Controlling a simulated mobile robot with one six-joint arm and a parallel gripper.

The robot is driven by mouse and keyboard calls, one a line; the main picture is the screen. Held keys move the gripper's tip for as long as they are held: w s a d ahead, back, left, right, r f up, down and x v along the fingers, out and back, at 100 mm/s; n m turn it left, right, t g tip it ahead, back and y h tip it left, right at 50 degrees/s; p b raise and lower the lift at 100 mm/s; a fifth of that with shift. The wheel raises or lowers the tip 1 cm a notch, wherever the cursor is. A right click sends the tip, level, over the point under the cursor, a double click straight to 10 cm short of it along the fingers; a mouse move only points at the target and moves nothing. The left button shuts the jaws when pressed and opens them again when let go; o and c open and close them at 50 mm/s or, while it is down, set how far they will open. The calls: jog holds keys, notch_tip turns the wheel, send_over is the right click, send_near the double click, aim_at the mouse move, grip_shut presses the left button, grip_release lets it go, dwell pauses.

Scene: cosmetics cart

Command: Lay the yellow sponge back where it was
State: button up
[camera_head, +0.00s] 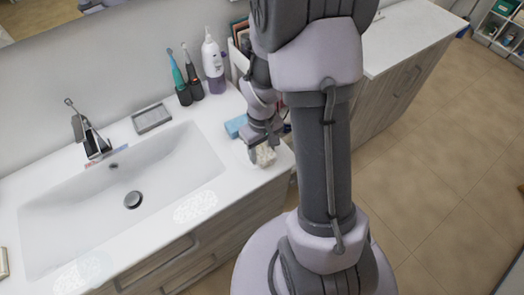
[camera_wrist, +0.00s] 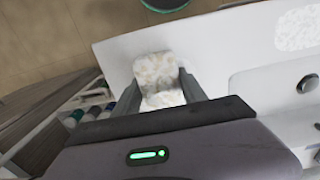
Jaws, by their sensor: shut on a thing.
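The yellow sponge (camera_head: 265,157) looks pale cream and mottled, a small block at the right end of the white counter. It also shows in the wrist view (camera_wrist: 155,70), between the two dark fingers. My gripper (camera_head: 262,148) is shut on it from both sides; it also shows in the wrist view (camera_wrist: 158,84). The sponge is low over the counter near the front right corner; I cannot tell whether it touches the surface. My gripper and wrist hide part of it in the head view.
A blue block (camera_head: 236,125) lies just behind my gripper. The sink basin (camera_head: 75,212) is to the left, with a faucet (camera_head: 95,143) and grey soap dish (camera_head: 152,118). Toothbrushes (camera_head: 181,88) and a pump bottle (camera_head: 213,65) stand at the back. White foam-like patches (camera_head: 195,206) mark the counter's front.

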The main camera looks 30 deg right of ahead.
jog(key=shift+f, duration=0.15)
jog(key=o, duration=1.2)
